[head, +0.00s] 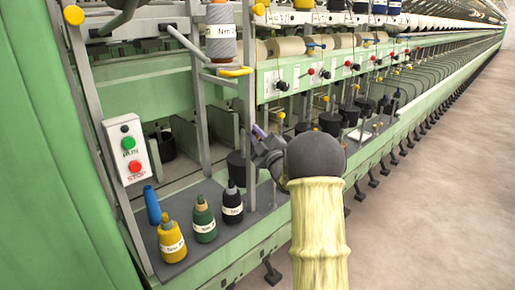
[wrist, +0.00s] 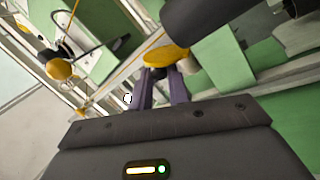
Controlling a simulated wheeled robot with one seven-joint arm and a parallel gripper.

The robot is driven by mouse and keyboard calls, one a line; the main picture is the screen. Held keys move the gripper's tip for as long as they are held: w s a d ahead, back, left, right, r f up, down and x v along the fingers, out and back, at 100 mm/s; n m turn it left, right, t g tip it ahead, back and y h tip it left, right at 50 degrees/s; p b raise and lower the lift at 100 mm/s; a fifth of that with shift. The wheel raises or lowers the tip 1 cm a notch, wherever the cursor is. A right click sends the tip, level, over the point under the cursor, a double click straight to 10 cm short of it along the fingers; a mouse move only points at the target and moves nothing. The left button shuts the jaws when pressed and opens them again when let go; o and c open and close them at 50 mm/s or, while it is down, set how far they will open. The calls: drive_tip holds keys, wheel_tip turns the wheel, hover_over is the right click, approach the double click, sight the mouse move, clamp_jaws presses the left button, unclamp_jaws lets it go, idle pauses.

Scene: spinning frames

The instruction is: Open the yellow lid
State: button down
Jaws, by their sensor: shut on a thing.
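The yellow lid (wrist: 167,55), a flat rounded piece, is right at my fingertips in the wrist view. My gripper (wrist: 160,72) is shut on it, with a purple finger on each side of its near edge. In the head view my gripper (head: 256,130) is in front of the machine's uprights, beside a dark cylinder (head: 237,166). I cannot make out the held lid there. A yellow curved piece (head: 235,71) sits on the upright above my gripper; I cannot tell if it is the same part.
Yellow, green and black bobbins (head: 171,238) stand on the grey shelf at lower left, with a blue tube (head: 152,205). A run/stop box (head: 127,148) is at left. A grey spool (head: 221,35) is above. Clear floor (head: 440,180) lies at right.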

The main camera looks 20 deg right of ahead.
drive_tip(key=n+y+b, duration=0.2)
drive_tip(key=n+b, duration=0.2)
drive_tip(key=b, duration=0.1)
drive_tip(key=a+f+n+g+y+b, duration=0.1)
drive_tip(key=n+y+b, duration=0.1)
drive_tip(key=n+b, duration=0.2)
drive_tip(key=a+n+y+b, duration=0.1)
drive_tip(key=n+y+b, duration=0.1)
drive_tip(key=n+b, duration=0.2)
drive_tip(key=shift+s+f+b, duration=0.35)
drive_tip(key=shift+f+b, duration=0.05)
drive_tip(key=shift+b, duration=0.75)
drive_tip(key=shift+r, duration=0.1)
drive_tip(key=c, duration=1.4)
unclamp_jaws()
drive_tip(key=v, duration=1.7)
drive_tip(key=shift+d+r, duration=0.15)
drive_tip(key=shift+d, duration=0.25)
